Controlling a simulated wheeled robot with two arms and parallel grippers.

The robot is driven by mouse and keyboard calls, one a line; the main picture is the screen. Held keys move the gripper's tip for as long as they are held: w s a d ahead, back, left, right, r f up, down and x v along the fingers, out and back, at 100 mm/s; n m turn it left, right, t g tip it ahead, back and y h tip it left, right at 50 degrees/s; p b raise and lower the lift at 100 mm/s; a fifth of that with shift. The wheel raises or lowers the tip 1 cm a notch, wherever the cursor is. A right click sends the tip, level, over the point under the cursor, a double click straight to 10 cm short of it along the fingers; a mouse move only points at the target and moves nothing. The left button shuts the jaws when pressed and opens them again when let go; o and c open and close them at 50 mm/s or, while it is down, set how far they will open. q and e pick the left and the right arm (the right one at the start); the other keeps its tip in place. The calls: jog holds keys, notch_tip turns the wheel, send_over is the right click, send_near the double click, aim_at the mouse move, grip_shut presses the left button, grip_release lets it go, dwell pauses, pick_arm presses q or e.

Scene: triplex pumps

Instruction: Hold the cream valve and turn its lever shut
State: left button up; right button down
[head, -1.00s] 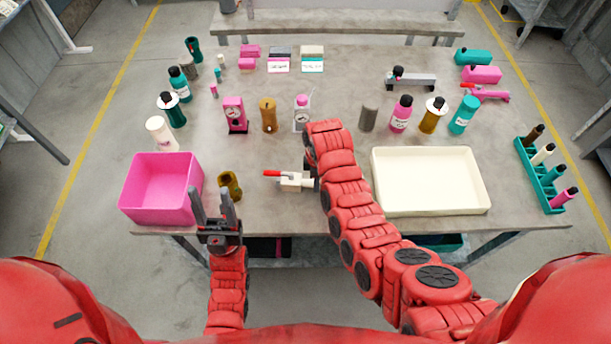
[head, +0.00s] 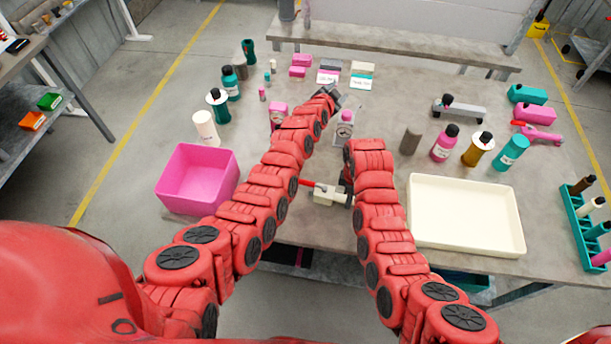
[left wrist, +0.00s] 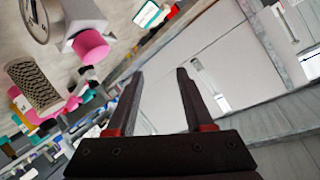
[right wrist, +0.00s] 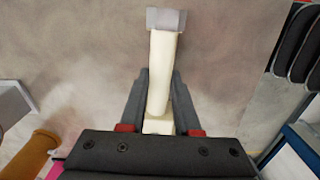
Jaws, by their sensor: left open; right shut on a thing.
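The cream valve (head: 326,195) lies on the table's front part, between my arms. Its red lever (head: 309,184) shows at its left end, partly hidden by my left arm. My right gripper (head: 347,188), mostly hidden by its own arm in the head view, is at the valve's right end. In the right wrist view the jaws (right wrist: 160,100) are shut on the cream valve body (right wrist: 163,65); the lever is not seen there. My left gripper (head: 329,92) is far back over the table, away from the valve. In the left wrist view its jaws (left wrist: 158,98) are apart and empty.
A pink bin (head: 180,200) stands left of my left arm, and a cream tray (head: 465,250) right of my right arm. A white gauge device with a pink top (head: 345,130) stands close to my left gripper. Bottles and a teal rack (head: 585,220) are at the right.

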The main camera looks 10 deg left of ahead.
pick_arm(q)
jog(key=d+m+g, duration=0.1)
jog(key=s+d+f+m+g, duration=0.1)
jog(key=g, duration=0.1)
jog(key=s+d+f+m+g, duration=0.1)
jog(key=shift+s+d+m+g+h, duration=0.2)
jog(key=shift+d+m+g+h, duration=0.1)
jog(key=shift+g, duration=0.1)
jog(key=s+f+m+g, duration=0.1)
jog(key=s+m+g, duration=0.1)
jog(key=s+g, duration=0.1)
jog(key=m+g+y, duration=0.4)
jog(key=g, duration=0.4)
send_near(311, 185)
jog(key=f, duration=0.2)
jog(key=a+f, duration=0.1)
jog(key=f, duration=0.4)
jog(key=shift+s+a+f, duration=0.25)
jog(key=shift+a+f, duration=0.1)
jog(key=shift+f, duration=0.05)
grip_shut()
